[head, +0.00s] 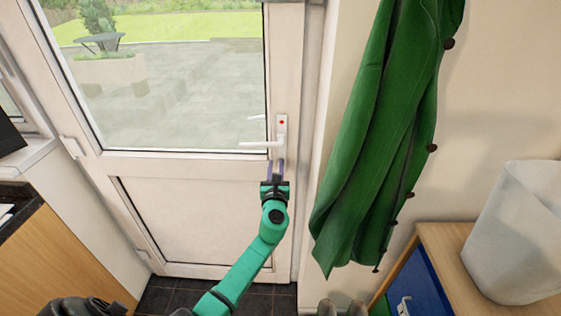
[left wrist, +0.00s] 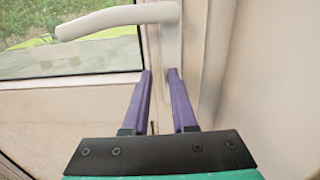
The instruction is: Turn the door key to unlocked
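The white door (head: 190,215) is closed and has a glass pane. Its white lever handle (head: 260,144) points left and looks level; it also shows in the left wrist view (left wrist: 110,20). My left gripper (head: 275,165) is at the lower end of the plate, just below the handle. In the left wrist view, its purple fingers (left wrist: 159,75) are apart, with the plate's lower end beyond their tips. I cannot make out the key. My right gripper is not in view.
A green coat (head: 380,130) hangs on the wall right of the door. A wooden cabinet (head: 450,245) with a white bin-like container (head: 520,230) stands at the right. A wooden counter (head: 50,255) is at the left. Dark floor tiles (head: 170,298) lie before the door.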

